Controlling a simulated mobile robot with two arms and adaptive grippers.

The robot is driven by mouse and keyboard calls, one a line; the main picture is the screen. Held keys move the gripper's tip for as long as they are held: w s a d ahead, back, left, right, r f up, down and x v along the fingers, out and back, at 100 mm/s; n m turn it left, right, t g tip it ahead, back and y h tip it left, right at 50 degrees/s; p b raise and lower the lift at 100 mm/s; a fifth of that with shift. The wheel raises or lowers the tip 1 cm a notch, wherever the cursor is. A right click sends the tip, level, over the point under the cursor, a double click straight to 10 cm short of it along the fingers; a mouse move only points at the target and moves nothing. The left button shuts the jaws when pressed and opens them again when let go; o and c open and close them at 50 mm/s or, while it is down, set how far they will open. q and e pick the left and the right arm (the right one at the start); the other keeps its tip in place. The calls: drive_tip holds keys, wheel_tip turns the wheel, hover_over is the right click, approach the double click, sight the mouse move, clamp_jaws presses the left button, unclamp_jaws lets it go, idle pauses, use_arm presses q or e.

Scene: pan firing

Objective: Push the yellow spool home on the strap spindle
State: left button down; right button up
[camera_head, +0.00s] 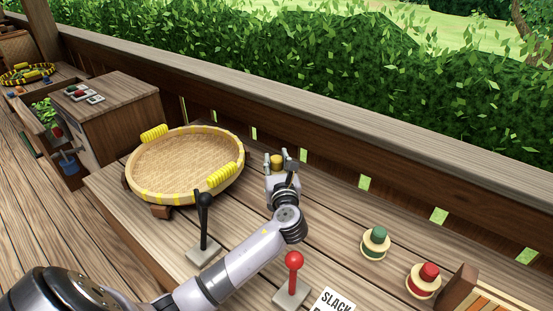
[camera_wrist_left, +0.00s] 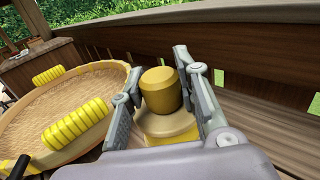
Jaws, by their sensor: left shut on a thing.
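The yellow spool (camera_head: 277,161) has a mustard-coloured knob over a paler flange and stands upright. It also shows in the left wrist view (camera_wrist_left: 164,92), between the two fingers. My left gripper (camera_head: 280,166) is shut on the yellow spool, near the rail beyond the deck, to the right of the basket. In the wrist view a bright yellow patch shows just below the flange. The strap spindle cannot be made out; the spool and gripper hide what is beneath, so I cannot tell how the spool is seated. My right gripper is not in view.
A round woven basket (camera_head: 183,167) with yellow wrapped grips stands left of the gripper. A black lever (camera_head: 202,222) and a red-knobbed lever (camera_head: 293,275) flank my left arm. A green spool (camera_head: 375,242) and a red spool (camera_head: 424,280) stand at the right. Bare planks lie between.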

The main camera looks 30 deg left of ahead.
sight(276, 172)
use_arm(q)
wheel_tip(276, 172, down, 4)
drive_tip(key=shift+f+b, duration=0.1)
drive_tip(key=shift+b, duration=1.05)
drive_tip(key=shift+f, duration=0.3)
drive_tip(key=shift+f+b, duration=0.8)
drive_tip(key=shift+f, duration=0.25)
drive_tip(key=shift+f+b, duration=0.9)
drive_tip(key=shift+f, duration=0.55)
drive_tip(key=c, duration=1.1)
unclamp_jaws()
